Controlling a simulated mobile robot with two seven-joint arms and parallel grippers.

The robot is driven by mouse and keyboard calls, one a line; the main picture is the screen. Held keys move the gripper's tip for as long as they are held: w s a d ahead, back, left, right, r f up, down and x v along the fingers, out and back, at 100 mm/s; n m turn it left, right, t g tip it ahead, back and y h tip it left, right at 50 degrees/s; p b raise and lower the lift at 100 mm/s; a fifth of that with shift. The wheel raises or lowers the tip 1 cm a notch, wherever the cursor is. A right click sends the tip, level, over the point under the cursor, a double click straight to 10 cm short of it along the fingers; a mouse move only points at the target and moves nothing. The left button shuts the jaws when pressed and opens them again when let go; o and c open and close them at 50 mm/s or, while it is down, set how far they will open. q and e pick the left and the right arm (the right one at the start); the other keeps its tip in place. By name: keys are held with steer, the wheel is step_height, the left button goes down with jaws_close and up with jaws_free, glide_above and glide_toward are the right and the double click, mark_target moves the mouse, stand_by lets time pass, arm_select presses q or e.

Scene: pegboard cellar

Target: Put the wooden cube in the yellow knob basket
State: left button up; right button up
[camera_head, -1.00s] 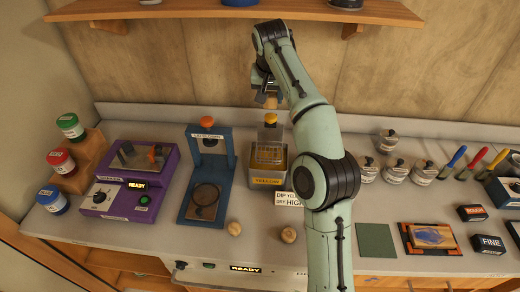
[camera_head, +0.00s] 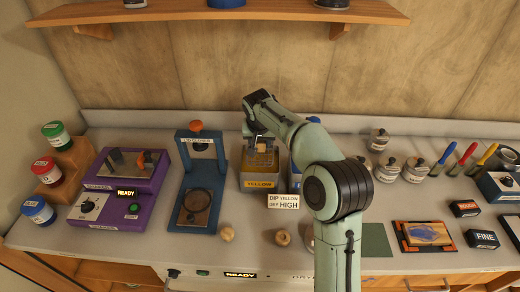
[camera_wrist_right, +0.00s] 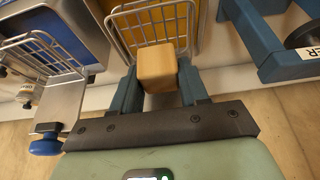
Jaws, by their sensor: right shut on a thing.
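The wooden cube (camera_wrist_right: 157,68) is held between the two fingers of my right gripper (camera_wrist_right: 160,88) in the right wrist view. In the head view my right gripper (camera_head: 261,146) is at the top of the wire basket (camera_head: 260,160) in the yellow-labelled tank (camera_head: 258,184). The basket's wire mesh also shows just beyond the cube in the right wrist view (camera_wrist_right: 150,22). I cannot tell whether the cube is inside the basket's rim or still above it. The yellow knob is hidden by my gripper. My left gripper is not in view.
A blue-knobbed wire basket (camera_wrist_right: 40,55) stands beside it in the wrist view. A blue stand (camera_head: 197,190) is left of the tank, and a sign (camera_head: 286,200) stands in front. A shelf (camera_head: 220,13) hangs above.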

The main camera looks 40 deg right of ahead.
mark_target(260, 149)
step_height(260, 149, down, 3)
steer(key=shift+f, duration=0.1)
steer(key=shift+s+f, duration=0.1)
steer(key=shift+f, duration=0.05)
steer(key=shift+f, duration=0.15)
steer(key=o, duration=0.8)
steer(key=shift+c, duration=0.2)
